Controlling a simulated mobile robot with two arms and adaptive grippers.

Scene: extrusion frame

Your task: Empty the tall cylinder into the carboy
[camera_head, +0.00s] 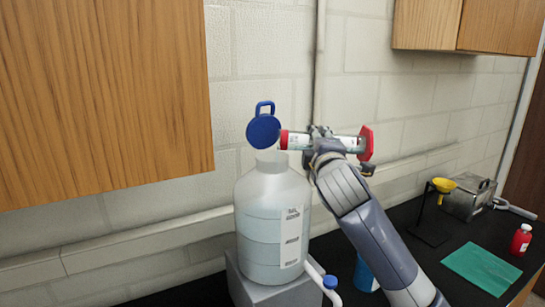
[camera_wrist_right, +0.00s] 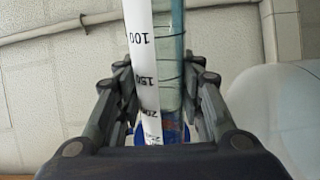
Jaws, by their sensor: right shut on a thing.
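The carboy (camera_head: 262,225), a large translucent bottle with a white label, stands upright on a grey block. Its blue cap (camera_head: 263,131) is tipped up above the open neck. The tall cylinder (camera_head: 348,143) lies almost level in the air, its red hexagonal foot at the right and its red-ringed mouth end at the left, just above the carboy's neck. My right gripper (camera_head: 325,141) is shut around the cylinder's middle. In the right wrist view the printed scale of the cylinder (camera_wrist_right: 146,60) runs between the fingers. I cannot tell how much liquid is inside. My left gripper is not in view.
A wooden cabinet (camera_head: 100,90) hangs at the left, and another (camera_head: 468,22) at the upper right. The carboy's white spout (camera_head: 318,275) has a blue cap. On the black bench are a yellow funnel (camera_head: 443,185), a metal box (camera_head: 468,200), a red bottle (camera_head: 521,240) and a green mat (camera_head: 482,268).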

